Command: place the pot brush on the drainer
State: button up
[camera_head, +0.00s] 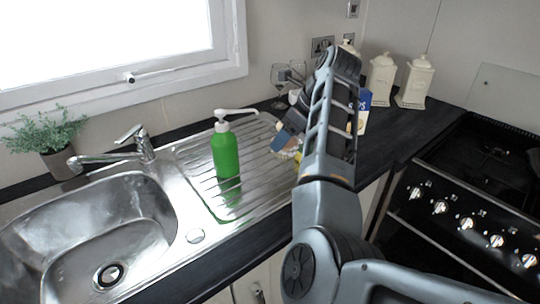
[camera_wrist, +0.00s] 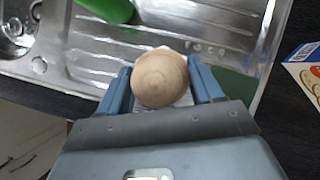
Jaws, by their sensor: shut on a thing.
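The pot brush (camera_wrist: 160,80) shows in the wrist view as a round pale wooden knob between my two blue fingers. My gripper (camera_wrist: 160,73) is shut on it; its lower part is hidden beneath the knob. In the head view my gripper (camera_head: 287,143) is over the right end of the drainer, mostly behind my arm. The drainer (camera_head: 248,188) is the ridged steel board right of the sink bowl. It also shows in the wrist view (camera_wrist: 215,33), beyond and below the brush. I cannot tell whether the brush touches it.
A green soap bottle (camera_head: 225,155) stands mid-drainer. The steel sink bowl (camera_head: 75,225) and tap (camera_head: 140,145) are left. Wine glasses (camera_head: 279,76), cream canisters (camera_head: 416,82) and a blue box (camera_head: 363,108) stand behind my arm. A flat green item (camera_wrist: 235,84) lies beside my right finger.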

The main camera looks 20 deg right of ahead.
aim_at(289, 146)
jog(key=w+a+f, duration=0.1)
jog(key=a, duration=0.1)
jog(key=w+a+f, duration=0.1)
jog(key=shift+w+a+f, duration=0.15)
jog(key=shift+a+f, duration=0.25)
jog(key=shift+a+f+p, duration=0.2)
jog(key=shift+f+p, duration=0.4)
jog(key=shift+f, duration=1.5)
jog(key=shift+f, duration=0.1)
jog(key=o, duration=1.1)
jog(key=b+v, duration=0.1)
jog(key=v, duration=1.1)
